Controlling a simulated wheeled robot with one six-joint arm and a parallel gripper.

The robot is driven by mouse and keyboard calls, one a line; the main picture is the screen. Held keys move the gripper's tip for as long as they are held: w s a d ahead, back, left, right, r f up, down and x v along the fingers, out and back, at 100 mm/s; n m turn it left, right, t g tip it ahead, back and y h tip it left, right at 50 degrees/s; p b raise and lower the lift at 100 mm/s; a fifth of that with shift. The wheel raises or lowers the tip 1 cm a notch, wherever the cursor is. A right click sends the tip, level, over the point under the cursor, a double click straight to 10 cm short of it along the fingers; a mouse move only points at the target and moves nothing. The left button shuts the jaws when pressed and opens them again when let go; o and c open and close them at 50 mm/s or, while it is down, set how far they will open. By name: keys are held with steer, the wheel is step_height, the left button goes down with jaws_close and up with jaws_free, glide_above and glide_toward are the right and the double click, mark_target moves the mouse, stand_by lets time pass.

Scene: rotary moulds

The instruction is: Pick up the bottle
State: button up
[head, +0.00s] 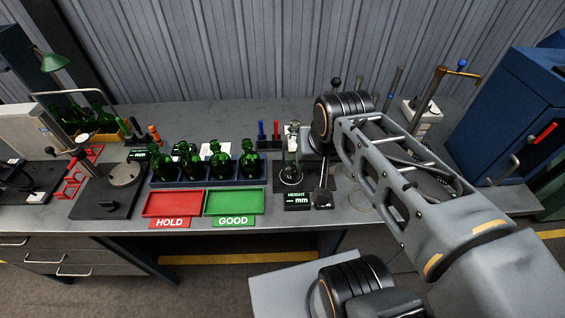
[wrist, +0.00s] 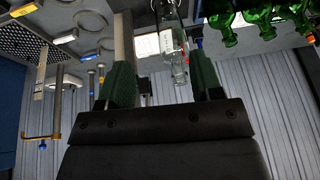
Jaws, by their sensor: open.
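A clear glass bottle (head: 292,158) stands upright on the dark height-gauge station, right of the green bottles. In the wrist view the clear bottle (wrist: 171,42) appears between my two green-padded fingers, nearer the right one. My gripper (wrist: 163,76) is open and empty, with a finger on each side of the bottle in that picture. I cannot tell how far the bottle lies beyond the fingertips. In the head view my wrist is just right of the bottle and mostly hides the gripper.
Several green bottles (head: 220,160) stand in a dark rack to the left. A red HOLD tray (head: 173,203) and a green GOOD tray (head: 235,202) lie in front. A HEIGHT display (head: 297,200) sits before the clear bottle. A blue cabinet (head: 510,120) is at right.

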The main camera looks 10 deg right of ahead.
steer(key=w+r+m+g+b, duration=0.2)
steer(key=w+r+m+b, duration=0.25)
steer(key=w+m, duration=0.55)
step_height(320, 180, up, 2)
steer(key=m+g+b, duration=0.2)
steer(key=m+b, duration=0.1)
steer(key=m, duration=0.6)
glide_above(295, 123)
steer(key=shift+m, duration=0.4)
step_height(295, 123, down, 7)
steer(key=shift+f+b, duration=0.15)
steer(key=shift+b, duration=0.4)
steer(key=shift+f, duration=3)
jaws_close()
